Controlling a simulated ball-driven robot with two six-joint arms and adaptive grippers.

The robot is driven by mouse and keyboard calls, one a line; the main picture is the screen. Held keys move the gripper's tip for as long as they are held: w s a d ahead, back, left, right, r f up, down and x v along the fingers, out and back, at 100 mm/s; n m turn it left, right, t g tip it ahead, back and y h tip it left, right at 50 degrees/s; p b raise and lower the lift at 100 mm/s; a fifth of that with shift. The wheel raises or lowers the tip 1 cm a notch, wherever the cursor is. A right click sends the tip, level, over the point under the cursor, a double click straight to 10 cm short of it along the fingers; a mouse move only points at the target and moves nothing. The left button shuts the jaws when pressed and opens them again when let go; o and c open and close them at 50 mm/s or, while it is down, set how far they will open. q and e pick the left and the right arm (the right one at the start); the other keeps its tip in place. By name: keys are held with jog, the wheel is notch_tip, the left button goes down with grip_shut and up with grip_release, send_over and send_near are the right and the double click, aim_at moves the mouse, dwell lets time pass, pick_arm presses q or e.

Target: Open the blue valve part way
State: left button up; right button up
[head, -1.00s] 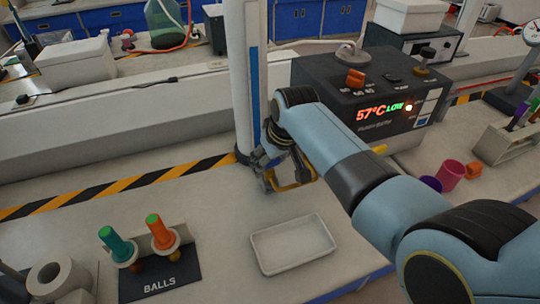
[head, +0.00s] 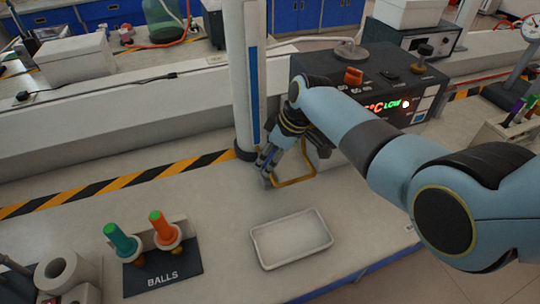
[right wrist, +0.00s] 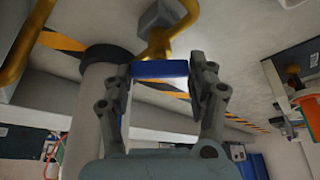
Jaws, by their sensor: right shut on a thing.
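The blue valve's handle (right wrist: 160,69) shows in the right wrist view as a short blue bar below a brass-yellow valve body (right wrist: 162,40). My right gripper (right wrist: 161,82) is shut on this bar, one finger at each end. In the head view my right gripper (head: 267,170) is low beside the white post, next to a yellow pipe (head: 296,182). The blue handle cannot be made out there, as the gripper and wrist cover it. My left gripper is not in view.
A white tray (head: 262,254) lies in front of the gripper. A white post (head: 241,85) stands right behind it. A BALLS stand with teal and orange handles (head: 165,281) is at front left.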

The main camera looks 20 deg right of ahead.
dwell(0.4)
jog(key=o, duration=1.2)
jog(key=v, duration=1.2)
